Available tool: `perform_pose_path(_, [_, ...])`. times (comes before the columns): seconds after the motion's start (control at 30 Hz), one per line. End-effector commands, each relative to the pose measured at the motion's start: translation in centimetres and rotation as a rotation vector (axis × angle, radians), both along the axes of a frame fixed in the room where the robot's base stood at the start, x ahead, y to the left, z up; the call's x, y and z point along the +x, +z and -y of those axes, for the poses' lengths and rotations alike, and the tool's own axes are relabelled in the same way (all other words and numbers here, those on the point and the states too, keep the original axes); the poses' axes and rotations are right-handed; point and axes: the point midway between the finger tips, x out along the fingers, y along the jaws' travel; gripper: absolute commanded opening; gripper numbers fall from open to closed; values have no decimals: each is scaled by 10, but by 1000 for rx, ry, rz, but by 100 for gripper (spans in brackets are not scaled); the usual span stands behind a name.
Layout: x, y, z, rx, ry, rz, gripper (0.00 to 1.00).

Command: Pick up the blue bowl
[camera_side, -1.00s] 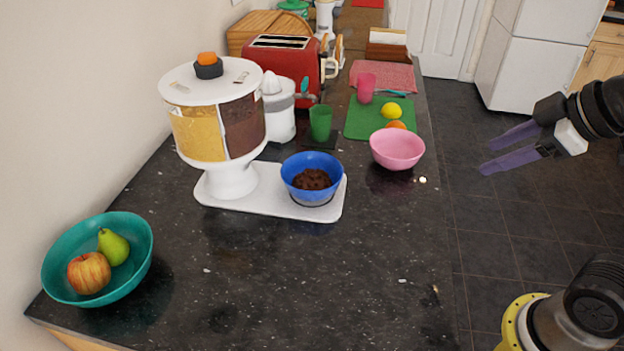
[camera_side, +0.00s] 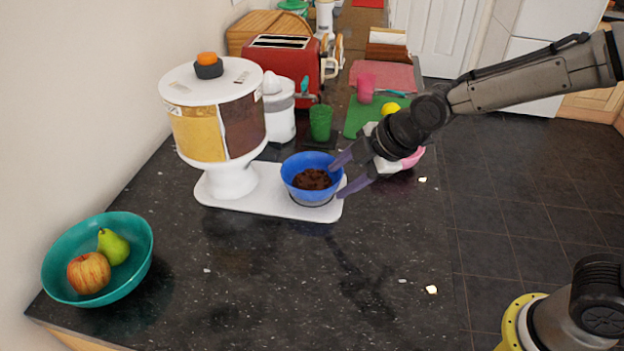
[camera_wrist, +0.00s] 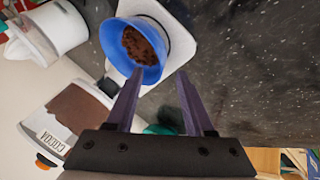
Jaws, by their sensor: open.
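The blue bowl (camera_side: 298,184) sits on the right end of the white base (camera_side: 258,205) of the cereal dispenser, with dark brown contents inside. It also shows in the wrist view (camera_wrist: 152,75), just beyond the fingertips. My gripper (camera_side: 337,177) is open at the bowl's right side, its two purple fingers pointing left. In the side view one fingertip overlaps the bowl's right rim and the other is near its lower right. In the wrist view my gripper (camera_wrist: 157,82) has its fingers apart with nothing held. Whether a finger touches the bowl is unclear.
The white dispenser (camera_side: 230,170) stands left of the bowl. A pink bowl (camera_side: 413,159) is partly hidden behind my gripper. A green cup (camera_side: 320,123) and red toaster (camera_side: 285,60) are behind. A teal fruit bowl (camera_side: 135,265) is front left.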

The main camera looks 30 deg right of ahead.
Motion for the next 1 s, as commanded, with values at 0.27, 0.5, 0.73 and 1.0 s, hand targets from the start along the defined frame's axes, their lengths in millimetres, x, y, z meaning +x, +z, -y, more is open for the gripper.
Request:
perform_pose_path(0.27, [10,-17,-6,-1,1,-1,53])
perform_pose_path(0.5, [26,-44,-20,-2,1,-3,53])
perform_pose_path(0.73, [34,-55,-23,-1,0,0,53])
perform_pose_path(1.0, [34,-55,-23,0,0,1,37])
